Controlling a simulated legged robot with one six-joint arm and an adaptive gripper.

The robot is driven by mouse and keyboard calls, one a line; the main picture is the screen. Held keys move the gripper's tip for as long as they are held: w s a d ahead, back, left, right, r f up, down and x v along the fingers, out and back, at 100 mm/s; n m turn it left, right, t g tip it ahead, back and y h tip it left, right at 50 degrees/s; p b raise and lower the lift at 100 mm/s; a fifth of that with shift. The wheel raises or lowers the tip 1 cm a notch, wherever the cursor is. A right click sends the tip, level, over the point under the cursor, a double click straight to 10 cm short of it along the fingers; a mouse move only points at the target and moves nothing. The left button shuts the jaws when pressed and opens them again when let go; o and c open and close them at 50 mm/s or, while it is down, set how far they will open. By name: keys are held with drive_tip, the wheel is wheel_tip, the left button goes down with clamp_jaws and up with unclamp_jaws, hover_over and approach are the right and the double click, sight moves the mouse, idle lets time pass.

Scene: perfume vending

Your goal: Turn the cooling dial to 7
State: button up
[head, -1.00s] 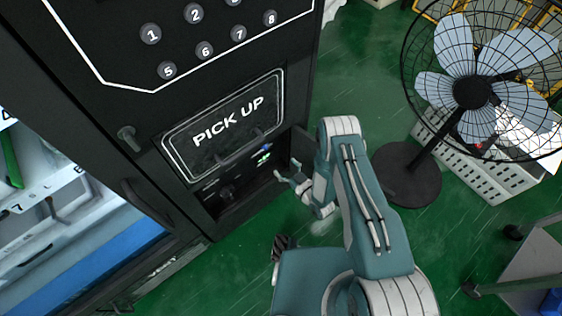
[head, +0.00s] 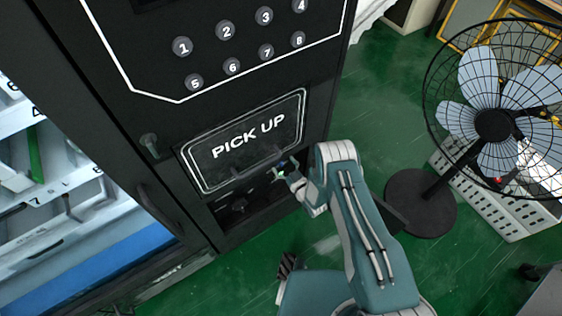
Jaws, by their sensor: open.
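The black vending machine has a dark recess below its PICK UP panel (head: 248,140). A small dark round knob (head: 240,204) sits in the recess and may be the cooling dial. Its markings are too small and dark to read. My gripper (head: 285,169) is open and seems empty. It is at the right end of the recess, just below the panel's lower right part, to the right of the knob and apart from it. A small green light shows beside the fingers.
The number buttons (head: 226,31) are above the panel. A standing fan (head: 493,125) and a white crate (head: 520,215) stand at the right.

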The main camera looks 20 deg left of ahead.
drive_tip(key=shift+x, duration=0.9)
drive_tip(key=c, duration=1.2)
drive_tip(key=shift+o, duration=0.2)
drive_tip(key=shift+m, duration=0.6)
drive_tip(key=o, duration=1.2)
drive_tip(key=shift+c, duration=0.2)
